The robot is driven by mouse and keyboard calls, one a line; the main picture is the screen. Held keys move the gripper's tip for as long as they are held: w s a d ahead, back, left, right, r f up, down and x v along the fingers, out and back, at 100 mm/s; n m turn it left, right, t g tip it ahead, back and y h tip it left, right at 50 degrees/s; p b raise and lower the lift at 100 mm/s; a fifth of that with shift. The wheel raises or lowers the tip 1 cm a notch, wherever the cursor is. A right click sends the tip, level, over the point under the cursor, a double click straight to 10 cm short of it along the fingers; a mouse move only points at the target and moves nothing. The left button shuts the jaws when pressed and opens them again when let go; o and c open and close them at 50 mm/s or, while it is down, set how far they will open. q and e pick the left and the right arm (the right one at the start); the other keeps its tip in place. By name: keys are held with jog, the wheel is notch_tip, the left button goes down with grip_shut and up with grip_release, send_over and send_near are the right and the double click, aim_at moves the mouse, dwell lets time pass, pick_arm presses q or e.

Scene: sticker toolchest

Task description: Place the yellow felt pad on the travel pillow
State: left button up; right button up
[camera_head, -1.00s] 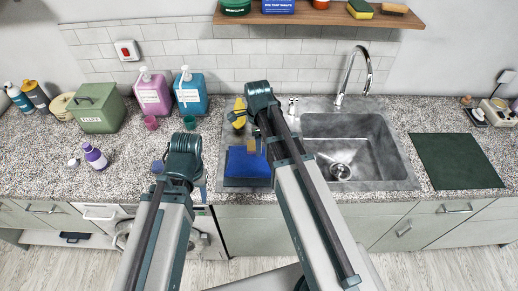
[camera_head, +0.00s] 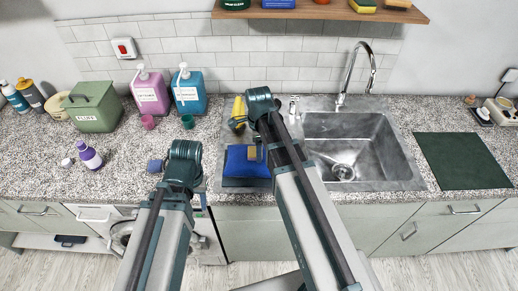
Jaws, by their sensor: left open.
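The blue cushion-like thing (camera_head: 236,167), which I take as the travel pillow, lies at the left side of the sink. A small yellow-tan piece (camera_head: 252,154), which I take as the yellow felt pad, shows over the pillow's upper middle. My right gripper (camera_head: 257,153) is at this piece and seems shut on it. The arm hides most of the jaws, and I cannot tell whether the pad touches the pillow. My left gripper (camera_head: 202,188) is open near the counter's front edge, left of the pillow, and mostly hidden by its own arm.
The sink basin (camera_head: 350,148) with a tall tap is to the right. A yellow item (camera_head: 239,110) stands behind the pillow. Pink (camera_head: 150,95) and blue (camera_head: 188,94) pump bottles and a green box (camera_head: 94,108) stand at the back left. A dark green mat (camera_head: 462,160) lies at right.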

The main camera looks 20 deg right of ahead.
jog(key=shift+o, duration=1.3)
jog(key=shift+r, duration=0.15)
notch_tip(320, 180, up, 13)
jog(key=p, duration=1.3)
jog(key=s+a+n, duration=0.6)
jog(key=s+n, duration=0.1)
jog(key=n, duration=0.5)
jog(key=s+a+n+h, duration=0.1)
jog(key=s+a+n, duration=0.5)
jog(key=n, duration=0.7)
jog(key=shift+s, duration=0.95)
jog(key=shift+f, duration=0.2)
